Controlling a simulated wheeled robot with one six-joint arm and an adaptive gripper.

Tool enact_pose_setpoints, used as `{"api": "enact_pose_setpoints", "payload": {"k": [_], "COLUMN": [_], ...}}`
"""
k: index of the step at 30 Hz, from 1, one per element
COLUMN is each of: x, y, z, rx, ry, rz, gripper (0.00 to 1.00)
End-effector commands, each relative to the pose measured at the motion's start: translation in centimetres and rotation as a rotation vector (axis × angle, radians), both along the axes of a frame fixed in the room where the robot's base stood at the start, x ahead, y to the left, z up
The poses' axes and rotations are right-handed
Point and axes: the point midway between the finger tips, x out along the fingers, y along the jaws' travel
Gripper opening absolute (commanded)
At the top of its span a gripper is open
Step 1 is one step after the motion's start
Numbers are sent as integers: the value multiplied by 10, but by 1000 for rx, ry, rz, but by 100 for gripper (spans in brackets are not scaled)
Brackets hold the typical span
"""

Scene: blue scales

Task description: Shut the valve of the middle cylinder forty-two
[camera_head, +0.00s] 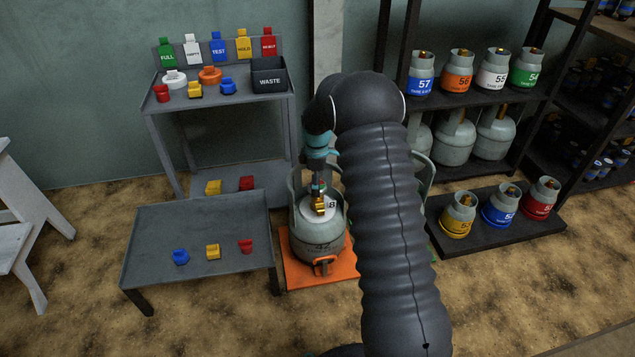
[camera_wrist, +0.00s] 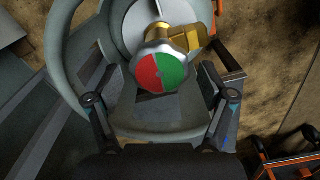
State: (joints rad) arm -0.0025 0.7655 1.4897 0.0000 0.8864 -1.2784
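A grey cylinder (camera_head: 318,238) with a brass valve (camera_head: 319,207) and a raised collar stands upright on an orange platform. Dark digits on its body look like 42. My gripper (camera_head: 319,185) is over its top, pointing down; the arm hides much of the area to its right. In the wrist view, the valve's round handwheel (camera_wrist: 162,72) has a red half and a green half. My gripper's fingers (camera_wrist: 160,95) are spread apart on either side of the handwheel. I see no clear contact with it. The brass body (camera_wrist: 190,38) extends to the upper right.
The orange platform (camera_head: 295,270) lies on the floor. A low grey table (camera_head: 205,222) with colored caps is left, before a grey shelf unit (camera_head: 230,106) with a waste bin (camera_head: 270,75). A cylinder rack (camera_head: 475,100) stands right. My arm partly hides another grey collar.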

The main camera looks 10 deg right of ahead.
Motion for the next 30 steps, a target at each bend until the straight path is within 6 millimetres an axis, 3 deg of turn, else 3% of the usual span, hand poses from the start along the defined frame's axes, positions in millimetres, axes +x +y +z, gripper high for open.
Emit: {"api": "enact_pose_setpoints", "payload": {"k": [1, 5, 17, 30], "x": [0, 0, 0, 0], "y": [0, 0, 0, 0], "z": [0, 0, 0, 0], "rx": [0, 0, 0, 0], "ry": [0, 0, 0, 0], "rz": [0, 0, -58, -403], "gripper": [60, 30, 30, 30]}}
